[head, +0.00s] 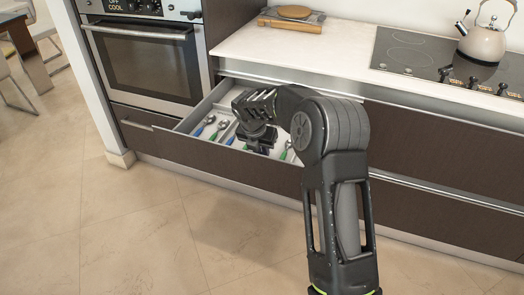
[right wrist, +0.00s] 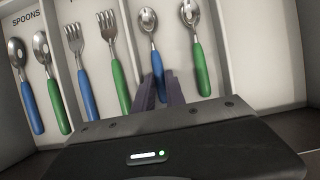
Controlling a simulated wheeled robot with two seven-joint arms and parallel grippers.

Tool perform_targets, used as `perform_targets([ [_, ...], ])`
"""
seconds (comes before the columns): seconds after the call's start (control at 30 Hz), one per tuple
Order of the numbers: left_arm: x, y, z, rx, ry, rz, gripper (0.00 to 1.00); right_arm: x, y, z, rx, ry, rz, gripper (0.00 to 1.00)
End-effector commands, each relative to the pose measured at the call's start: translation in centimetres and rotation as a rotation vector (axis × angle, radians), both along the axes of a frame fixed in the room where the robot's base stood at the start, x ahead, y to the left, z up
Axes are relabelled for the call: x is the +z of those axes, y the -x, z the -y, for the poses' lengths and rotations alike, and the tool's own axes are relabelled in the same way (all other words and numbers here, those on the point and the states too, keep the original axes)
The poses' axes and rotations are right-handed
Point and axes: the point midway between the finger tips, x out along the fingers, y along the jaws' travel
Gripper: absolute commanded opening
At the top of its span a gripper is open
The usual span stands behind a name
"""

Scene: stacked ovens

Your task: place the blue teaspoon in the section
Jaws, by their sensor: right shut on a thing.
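The blue teaspoon (right wrist: 148,22) has a metal bowl and a blue handle. In the right wrist view my right gripper (right wrist: 158,88) is shut on its handle, one finger on each side. The teaspoon is over or in the right section (right wrist: 212,18) of the drawer, left of a green-handled teaspoon (right wrist: 194,50). I cannot tell whether it touches the section's floor. In the head view the right gripper (head: 262,140) points down into the open drawer (head: 186,124) and hides part of the cutlery. My left gripper is not in view.
The section marked SPOONS (right wrist: 19,48) holds a blue and a green spoon. The middle section holds a blue fork (right wrist: 78,55) and a green fork (right wrist: 113,60). Thin dividers separate them. An oven (head: 145,65) stands left of the drawer; the counter (head: 325,50) is above it.

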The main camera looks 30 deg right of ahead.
Motion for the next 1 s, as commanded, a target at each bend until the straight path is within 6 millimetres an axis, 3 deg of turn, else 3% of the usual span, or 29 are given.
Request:
perform_targets([
  [0.27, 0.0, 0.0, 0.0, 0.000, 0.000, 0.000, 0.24, -0.2, 0.0, 0.0, 0.000, 0.001, -0.001, 0.00],
  [0.3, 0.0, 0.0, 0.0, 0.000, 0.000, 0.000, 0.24, -0.2, 0.0, 0.0, 0.000, 0.000, 0.000, 0.18],
  [0.4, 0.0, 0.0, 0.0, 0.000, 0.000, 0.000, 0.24, -0.2, 0.0, 0.0, 0.000, 0.000, 0.000, 0.24],
  [0.77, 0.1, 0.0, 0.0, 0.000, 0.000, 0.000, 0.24, 0.4, 0.0, -0.1, 0.000, 0.000, 0.001, 0.24],
  [1.0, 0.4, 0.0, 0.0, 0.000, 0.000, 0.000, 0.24, 3.7, 0.7, -1.1, 0.000, 0.001, 0.004, 0.24],
])
